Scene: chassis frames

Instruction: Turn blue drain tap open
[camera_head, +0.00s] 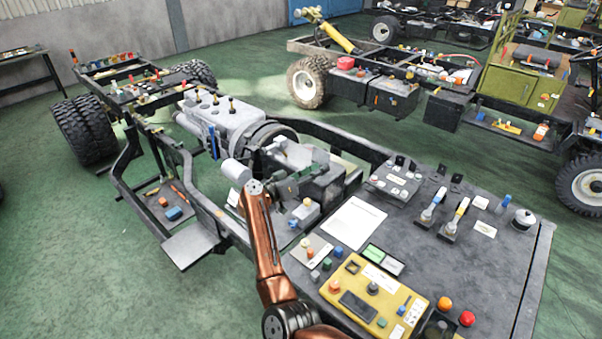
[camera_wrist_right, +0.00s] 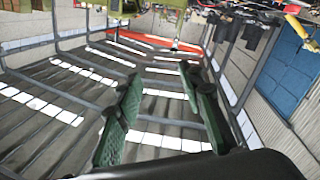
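I cannot tell for sure which blue part is the drain tap. A blue upright lever (camera_head: 213,141) stands at the engine's side. My right gripper (camera_head: 314,172), at the end of a copper arm, has green fingers that look apart from both. In the right wrist view its fingers (camera_wrist_right: 160,76) are spread with nothing between them, and the ceiling lies behind. My left gripper is not in view.
A dark control bench (camera_head: 400,226) with a yellow panel (camera_head: 372,302), levers and coloured buttons fills the lower right. A blue item (camera_head: 174,213) lies on a side tray of the chassis. Another chassis (camera_head: 460,112) stands behind. Green floor is free at the left.

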